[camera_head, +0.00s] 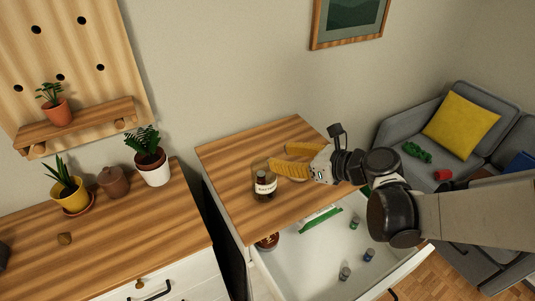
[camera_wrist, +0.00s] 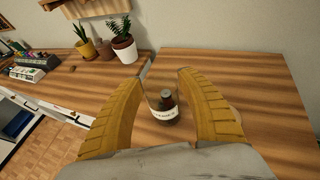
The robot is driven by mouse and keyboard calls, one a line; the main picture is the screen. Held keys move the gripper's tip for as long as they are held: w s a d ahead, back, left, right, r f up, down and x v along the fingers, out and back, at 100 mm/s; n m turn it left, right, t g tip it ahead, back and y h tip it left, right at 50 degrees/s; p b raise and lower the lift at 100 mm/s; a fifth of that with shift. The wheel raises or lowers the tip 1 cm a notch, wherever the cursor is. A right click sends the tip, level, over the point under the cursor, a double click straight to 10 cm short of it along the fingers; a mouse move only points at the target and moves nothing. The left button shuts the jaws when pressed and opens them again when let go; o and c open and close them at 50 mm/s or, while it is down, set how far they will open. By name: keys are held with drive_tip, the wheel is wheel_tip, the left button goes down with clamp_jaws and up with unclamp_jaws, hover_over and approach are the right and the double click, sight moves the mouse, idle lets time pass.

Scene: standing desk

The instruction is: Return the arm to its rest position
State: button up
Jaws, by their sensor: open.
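My gripper (camera_head: 272,165) has yellow ribbed fingers and reaches in from the right over the wooden desk top (camera_head: 230,152). In the wrist view its fingers (camera_wrist: 155,80) are spread wide. In the wrist view the bottle (camera_wrist: 164,107) shows between the two fingers, with a gap on each side. Nothing is seen gripped. My arm extends to the right edge of the head view.
An open white drawer (camera_head: 310,270) below the desk holds several small bottles and a green item. A wooden cabinet (camera_head: 110,230) at left bears potted plants and a brown jar (camera_head: 113,182). A grey sofa (camera_head: 405,135) stands at right. The desk's back area is clear.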

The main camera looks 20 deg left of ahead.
drive_tip(key=s+d+n+t+h, duration=0.1)
drive_tip(key=s+d+n+h, duration=0.3)
drive_tip(key=d+n, duration=0.3)
drive_tip(key=s+d+r+n+t+h, duration=0.1)
drive_tip(key=s+d+n+h, duration=0.3)
drive_tip(key=d, duration=1.3)
drive_tip(key=s+d+n+t+h, duration=0.1)
drive_tip(key=s+d+n+h, duration=0.3)
drive_tip(key=d+n, duration=0.6)
drive_tip(key=shift+s+d+r+t+h, duration=0.3)
drive_tip(key=shift+s+d+r+h, duration=0.1)
drive_tip(key=shift+s+d, duration=0.75)
drive_tip(key=shift+a, duration=0.15)
